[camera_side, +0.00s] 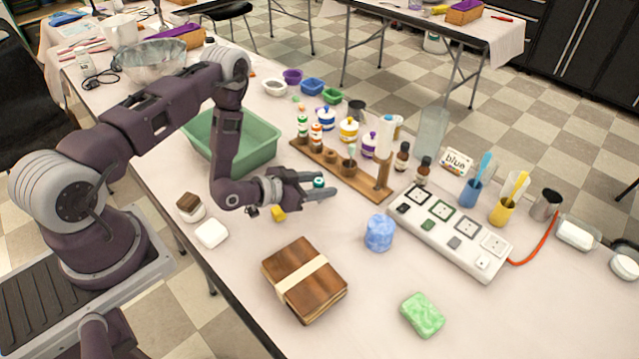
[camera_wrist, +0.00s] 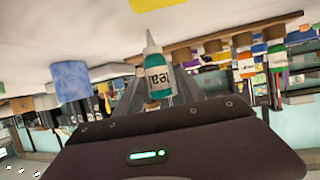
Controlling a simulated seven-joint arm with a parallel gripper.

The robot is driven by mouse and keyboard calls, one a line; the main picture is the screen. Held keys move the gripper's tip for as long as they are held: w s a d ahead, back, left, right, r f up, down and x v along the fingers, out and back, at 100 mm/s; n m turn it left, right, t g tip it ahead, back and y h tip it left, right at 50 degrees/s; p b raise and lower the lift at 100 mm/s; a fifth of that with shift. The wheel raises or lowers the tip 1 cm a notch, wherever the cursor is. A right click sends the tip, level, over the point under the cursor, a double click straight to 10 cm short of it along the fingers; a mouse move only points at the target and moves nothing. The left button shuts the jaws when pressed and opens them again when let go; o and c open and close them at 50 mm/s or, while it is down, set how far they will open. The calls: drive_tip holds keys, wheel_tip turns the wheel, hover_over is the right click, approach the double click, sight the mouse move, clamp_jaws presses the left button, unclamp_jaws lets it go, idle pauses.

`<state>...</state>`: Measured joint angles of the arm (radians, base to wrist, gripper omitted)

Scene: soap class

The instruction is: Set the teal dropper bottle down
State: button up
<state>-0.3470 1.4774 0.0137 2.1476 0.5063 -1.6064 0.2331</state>
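The teal dropper bottle (camera_side: 319,183) is between the fingers of my gripper (camera_side: 324,185), which look closed on its sides. In the wrist view the bottle (camera_wrist: 158,76) shows a teal body, a white label with part of a name, and a pale pointed tip. The fingers (camera_wrist: 160,92) stand on both sides of it. In the side view the fingers hide most of the bottle. My gripper is above the table in front of the wooden rack (camera_side: 372,187); the exact height of the bottle is hard to tell.
The rack holds several small bottles, with paint jars behind. A green basin (camera_side: 262,150) stands at back left. Bare table lies between gripper and blue cylinder.

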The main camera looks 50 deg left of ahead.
drive_tip(key=shift+s+r, duration=0.1)
drive_tip(key=shift+r, duration=0.05)
drive_tip(key=v, duration=1.1)
drive_tip(key=w+a+r+m+g, duration=0.1)
drive_tip(key=w+r+m+g, duration=0.2)
drive_tip(key=w+r, duration=0.25)
wheel_tip(320, 180, up, 14)
drive_tip(key=s+n+g+y, duration=0.2)
drive_tip(key=s+y, duration=0.1)
drive_tip(key=y, duration=0.1)
drive_tip(key=s+d+r+n+g, duration=0.1)
drive_tip(key=s+d+r, duration=0.1)
drive_tip(key=s, duration=0.5)
drive_tip(key=s+d+r+n+g+h, duration=0.1)
drive_tip(key=s+d+r, duration=0.2)
drive_tip(key=s+r, duration=0.2)
drive_tip(key=s+d+r+n, duration=0.1)
drive_tip(key=s+d+r, duration=0.1)
drive_tip(key=s, duration=0.8)
drive_tip(key=shift+d+r+g, duration=0.3)
drive_tip(key=shift+r+g, duration=0.1)
drive_tip(key=shift+r, duration=0.3)
